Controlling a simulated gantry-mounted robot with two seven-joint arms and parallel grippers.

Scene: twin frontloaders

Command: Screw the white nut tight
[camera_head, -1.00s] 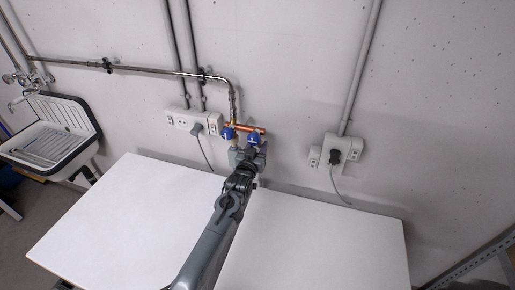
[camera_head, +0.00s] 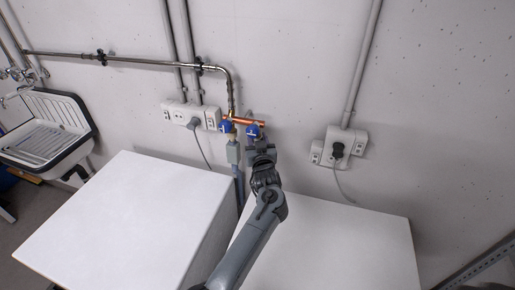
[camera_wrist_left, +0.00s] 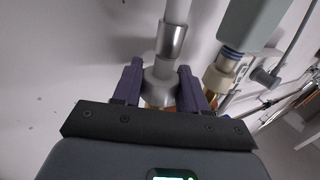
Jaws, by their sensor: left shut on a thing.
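My left gripper (camera_head: 262,152) is at the wall, just below the right blue tap (camera_head: 252,130). In the left wrist view its two purple fingers (camera_wrist_left: 160,90) sit on either side of a pale grey-white nut (camera_wrist_left: 160,82) and are shut on it. A pale hose (camera_wrist_left: 176,12) with a shiny metal sleeve (camera_wrist_left: 171,40) runs from the nut. The nut is hidden behind the gripper in the head view. The thread beyond the nut is mostly hidden, so I cannot tell how tight it is. My right gripper is not in view.
The left blue tap (camera_head: 226,127) carries a grey box connector (camera_head: 233,152), close beside my gripper; the box also shows in the wrist view (camera_wrist_left: 255,18). A copper pipe (camera_head: 245,121) joins the taps. Two white machine tops (camera_head: 125,215) (camera_head: 325,245) stand below, with a gap between.

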